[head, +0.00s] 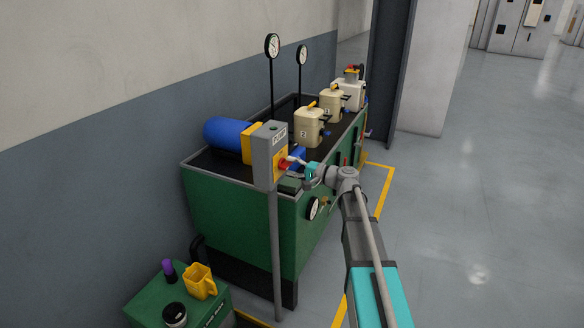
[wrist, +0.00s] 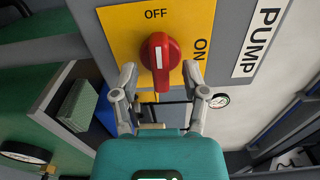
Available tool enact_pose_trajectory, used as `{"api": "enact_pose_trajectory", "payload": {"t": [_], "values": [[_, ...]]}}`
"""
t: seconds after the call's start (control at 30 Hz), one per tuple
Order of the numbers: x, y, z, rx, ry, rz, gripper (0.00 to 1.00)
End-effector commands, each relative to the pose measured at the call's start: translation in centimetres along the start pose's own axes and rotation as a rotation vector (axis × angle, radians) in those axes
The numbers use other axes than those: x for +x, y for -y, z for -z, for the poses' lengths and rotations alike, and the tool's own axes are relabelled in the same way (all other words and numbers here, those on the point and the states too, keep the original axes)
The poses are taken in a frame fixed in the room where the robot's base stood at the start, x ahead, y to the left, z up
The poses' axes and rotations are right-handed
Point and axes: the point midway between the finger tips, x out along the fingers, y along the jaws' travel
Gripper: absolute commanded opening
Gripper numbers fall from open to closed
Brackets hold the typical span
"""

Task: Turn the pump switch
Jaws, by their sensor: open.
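The pump switch is a red knob (wrist: 160,55) on a yellow plate (wrist: 115,20) marked OFF and ON. Its raised grip and white mark run up and down in the wrist view, in line with OFF. The knob also shows in the head view (head: 284,164), on a grey post-mounted box (head: 263,155) labelled PUMP. My gripper (wrist: 160,74) is open, with one finger on each side of the knob's lower part. I cannot tell whether the fingers touch it. My gripper also shows in the head view (head: 298,163), right in front of the box.
A green tank unit (head: 230,215) with a blue motor (head: 225,133), cream containers (head: 309,127) and gauges stands behind the box. A green cabinet (head: 150,305) with a yellow jug (head: 200,282) is at lower left. Open floor (head: 480,200) lies to the right.

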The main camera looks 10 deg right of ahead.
Motion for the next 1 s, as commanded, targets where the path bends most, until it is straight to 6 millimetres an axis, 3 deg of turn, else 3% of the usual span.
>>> {"api": "enact_pose_trajectory", "payload": {"t": [0.27, 1.0], "values": [[-0.7, 0.0, 0.0, 0.001, -0.001, 0.0, 0.58], [-5.7, 0.0, 0.0, 0.001, -0.001, 0.0, 0.58]]}}
